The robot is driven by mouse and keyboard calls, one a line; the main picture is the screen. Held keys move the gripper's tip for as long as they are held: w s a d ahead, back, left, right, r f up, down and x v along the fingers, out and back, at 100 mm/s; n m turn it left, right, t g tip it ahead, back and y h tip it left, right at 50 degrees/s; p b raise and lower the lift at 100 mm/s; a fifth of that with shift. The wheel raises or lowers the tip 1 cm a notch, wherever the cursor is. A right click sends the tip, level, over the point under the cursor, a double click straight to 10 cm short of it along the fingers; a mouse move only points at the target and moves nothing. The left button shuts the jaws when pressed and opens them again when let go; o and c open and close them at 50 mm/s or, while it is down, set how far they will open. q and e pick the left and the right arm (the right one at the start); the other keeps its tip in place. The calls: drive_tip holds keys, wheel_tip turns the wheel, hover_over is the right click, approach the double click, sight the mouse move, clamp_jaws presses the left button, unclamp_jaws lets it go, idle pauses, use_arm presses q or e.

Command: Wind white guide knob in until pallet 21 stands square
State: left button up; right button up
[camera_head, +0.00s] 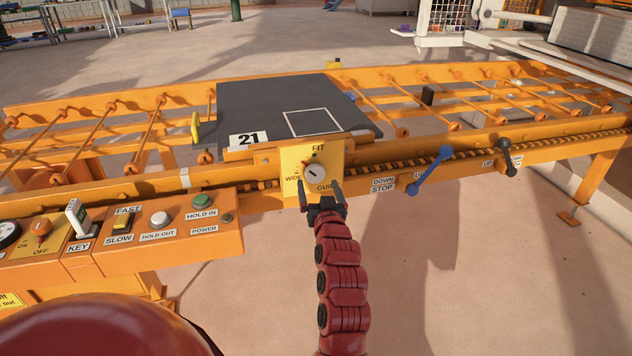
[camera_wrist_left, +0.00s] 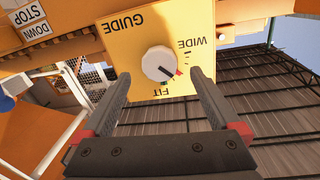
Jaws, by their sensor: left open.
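Pallet 21 (camera_head: 265,105) is a dark grey board with a white-outlined square and a "21" label, lying on the orange roller conveyor. The white guide knob (camera_head: 314,171) sits on a yellow plate (camera_head: 296,158) at the conveyor's front, marked FIT, WIDE and GUIDE. In the left wrist view the knob (camera_wrist_left: 158,63) has its red mark between WIDE and FIT. My left gripper (camera_head: 321,190) is open in front of the plate. Its fingers (camera_wrist_left: 160,75) reach toward the knob from either side, with gaps showing. My right gripper is not in view.
An orange control panel (camera_head: 150,235) with switches, buttons and a key stands left of the plate. A blue lever (camera_head: 430,170) and a black lever (camera_head: 507,157) stick out on the right. A yellow post (camera_head: 195,128) stands left of the pallet. The floor in front is clear.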

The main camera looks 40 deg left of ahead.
sight(316, 176)
use_arm(q)
drive_tip(key=shift+b+x, duration=0.35)
drive_tip(key=shift+x, duration=1.8)
drive_tip(key=c, duration=1.3)
drive_tip(key=shift+r+m+p, duration=0.25)
drive_tip(key=shift+m+p, duration=0.25)
drive_tip(key=shift+p, duration=0.3)
drive_tip(key=shift+c, duration=0.3)
drive_tip(key=shift+m+p, duration=0.3)
drive_tip(key=shift+p, duration=0.1)
drive_tip(key=shift+f+m+p, duration=0.2)
drive_tip(key=shift+m+p, duration=0.4)
drive_tip(key=shift+m, duration=0.2)
drive_tip(key=o, duration=1.4)
drive_tip(key=shift+c, duration=0.2)
